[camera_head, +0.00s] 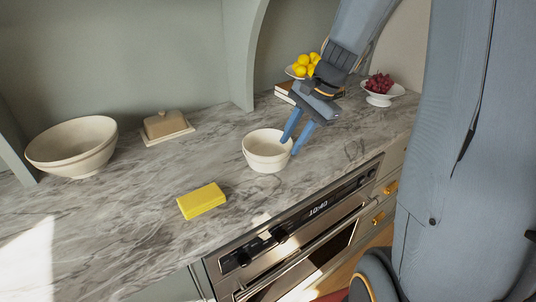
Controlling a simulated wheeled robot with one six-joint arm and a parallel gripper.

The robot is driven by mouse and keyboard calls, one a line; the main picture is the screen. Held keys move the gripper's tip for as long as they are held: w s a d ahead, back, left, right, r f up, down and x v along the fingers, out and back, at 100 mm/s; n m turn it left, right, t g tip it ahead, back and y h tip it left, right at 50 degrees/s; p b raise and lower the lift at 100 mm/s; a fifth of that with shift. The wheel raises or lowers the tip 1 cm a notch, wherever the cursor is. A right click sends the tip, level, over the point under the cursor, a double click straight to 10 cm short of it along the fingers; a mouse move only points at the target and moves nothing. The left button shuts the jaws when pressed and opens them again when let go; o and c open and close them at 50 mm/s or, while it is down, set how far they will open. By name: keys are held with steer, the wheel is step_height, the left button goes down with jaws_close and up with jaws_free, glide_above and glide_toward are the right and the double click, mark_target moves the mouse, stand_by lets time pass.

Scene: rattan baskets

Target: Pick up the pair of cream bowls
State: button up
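The pair of cream bowls (264,160) stands on the marble counter near its front edge, above the oven. They appear as one nested stack, with a rim line around the side. My gripper (291,146) comes down from the upper right to the stack's right rim. Its two blue fingers are apart, with a visible gap between them. The left fingertip overlaps the rim in the picture and the right one is just outside the right wall. I cannot tell whether either finger touches the bowls.
A yellow block (202,200) lies front left of the bowls. A large cream bowl (70,150) and a butter dish (167,127) stand further left. Lemons (303,66), books (284,91) and a grape bowl (380,99) are behind my gripper. The oven (300,237) is below the counter edge.

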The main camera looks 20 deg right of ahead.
mark_target(283, 154)
steer(key=shift+m, duration=0.4)
steer(key=shift+w+d+p+x, duration=0.15)
steer(key=shift+p+x, duration=0.2)
steer(key=shift+x, duration=0.85)
steer(key=shift+w+d+p+x, duration=0.15)
steer(key=shift+p+x, duration=0.25)
steer(key=shift+x, duration=0.8)
steer(key=shift+w+p+x, duration=0.2)
steer(key=shift+p+x, duration=0.15)
steer(key=shift+x, duration=0.85)
jaws_close()
steer(key=shift+w+r, duration=0.1)
